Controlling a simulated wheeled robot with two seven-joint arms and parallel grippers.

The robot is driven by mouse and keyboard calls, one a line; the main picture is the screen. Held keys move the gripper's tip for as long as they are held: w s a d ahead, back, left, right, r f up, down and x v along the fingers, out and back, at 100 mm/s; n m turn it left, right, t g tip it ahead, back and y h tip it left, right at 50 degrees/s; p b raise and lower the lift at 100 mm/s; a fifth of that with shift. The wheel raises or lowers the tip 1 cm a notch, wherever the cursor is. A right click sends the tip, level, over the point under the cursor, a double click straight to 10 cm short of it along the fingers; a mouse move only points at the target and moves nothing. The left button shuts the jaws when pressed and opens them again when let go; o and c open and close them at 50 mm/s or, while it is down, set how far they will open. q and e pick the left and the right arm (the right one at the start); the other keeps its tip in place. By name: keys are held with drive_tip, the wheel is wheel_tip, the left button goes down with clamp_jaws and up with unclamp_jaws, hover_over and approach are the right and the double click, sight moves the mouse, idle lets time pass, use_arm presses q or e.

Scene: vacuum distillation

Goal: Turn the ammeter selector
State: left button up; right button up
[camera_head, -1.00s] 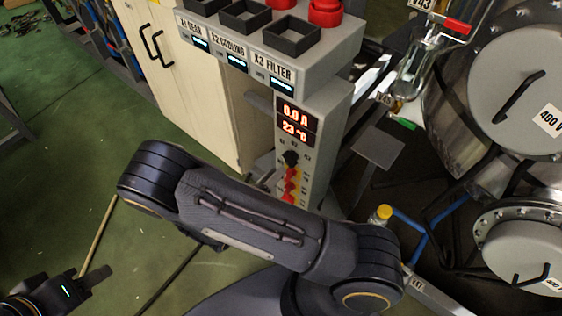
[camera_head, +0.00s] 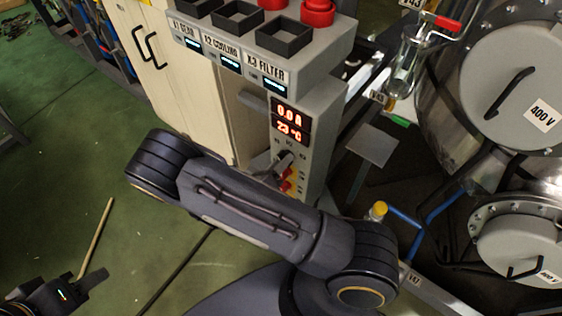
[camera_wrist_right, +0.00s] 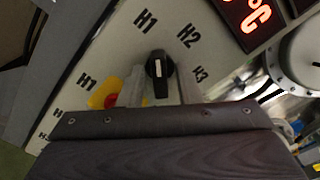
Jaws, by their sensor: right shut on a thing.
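The selector, a black knob with a white pointer mark (camera_wrist_right: 158,72), sits on the panel among the labels H1, H2 and H3. In the right wrist view its pointer stands nearly upright, towards the upper H1 label. My right gripper (camera_wrist_right: 160,92) has a finger on each side of the knob and is shut on it. In the head view this gripper (camera_head: 283,165) is small and partly behind my right arm, at the panel below the red display (camera_head: 290,123) reading 0.0 A and 23 °C. My left gripper (camera_head: 88,287) is low at the left, away from the panel; its opening is unclear.
A yellow-and-red control (camera_wrist_right: 105,95) is close beside the right gripper, left of the knob. A cream cabinet (camera_head: 185,80) stands left of the panel. Metal vessels (camera_head: 510,80) and blue pipes (camera_head: 405,220) are at the right. Green floor is open at the left.

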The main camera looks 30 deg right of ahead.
drive_tip(key=shift+f+m, duration=0.1)
drive_tip(key=shift+m, duration=0.2)
drive_tip(key=shift+m+b, duration=5.2)
drive_tip(key=shift+m, duration=4.4)
drive_tip(key=o, duration=0.6)
drive_tip(key=shift+a, duration=0.15)
